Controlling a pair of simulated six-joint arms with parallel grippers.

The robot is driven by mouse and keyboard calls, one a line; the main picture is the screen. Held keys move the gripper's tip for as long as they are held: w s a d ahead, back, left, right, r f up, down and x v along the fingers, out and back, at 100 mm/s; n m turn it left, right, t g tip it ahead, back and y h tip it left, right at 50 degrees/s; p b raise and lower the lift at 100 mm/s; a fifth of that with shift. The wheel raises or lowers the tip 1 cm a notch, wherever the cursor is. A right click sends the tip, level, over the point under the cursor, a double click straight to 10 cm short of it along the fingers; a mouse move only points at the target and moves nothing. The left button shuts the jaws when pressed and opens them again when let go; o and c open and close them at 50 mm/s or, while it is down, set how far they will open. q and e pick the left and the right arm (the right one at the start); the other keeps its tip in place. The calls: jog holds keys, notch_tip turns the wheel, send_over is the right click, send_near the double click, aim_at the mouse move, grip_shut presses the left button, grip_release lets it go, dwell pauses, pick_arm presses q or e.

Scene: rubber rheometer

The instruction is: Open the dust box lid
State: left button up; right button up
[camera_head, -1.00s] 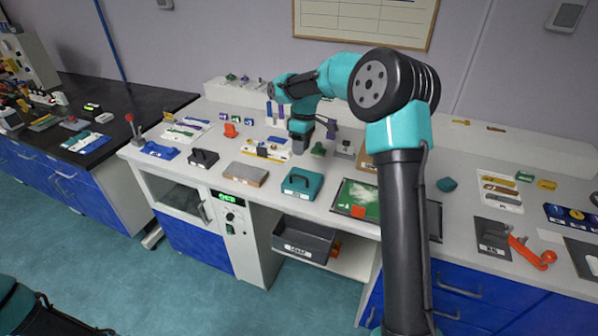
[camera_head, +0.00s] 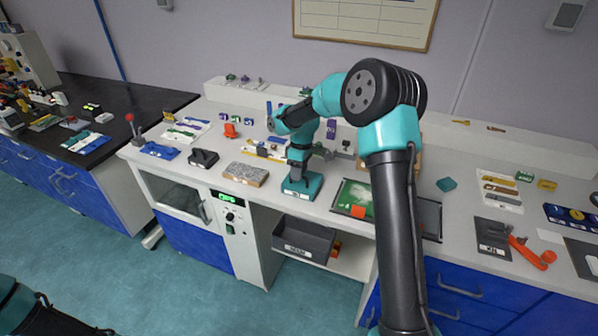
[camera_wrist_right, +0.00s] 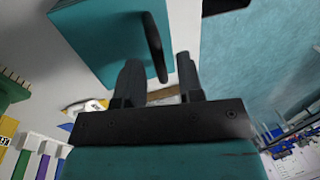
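The dust box appears to be the teal box with a black handle (camera_head: 303,188), on the front part of the white bench in the head view. The lid looks closed. My right gripper (camera_wrist_right: 159,68) is at the handle, with its two fingers apart and the handle between or just beyond their tips. I cannot tell whether they touch it. My left gripper is not in view.
A grey speckled slab (camera_head: 246,174) lies left of the box and a green board (camera_head: 357,198) lies to its right. A black handled block (camera_head: 203,159) stands further left. A dark open bin (camera_head: 304,240) sits below the bench edge. Small tools stand behind.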

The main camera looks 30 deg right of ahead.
grip_shut()
jog(key=shift+d+r, duration=0.1)
dwell(0.4)
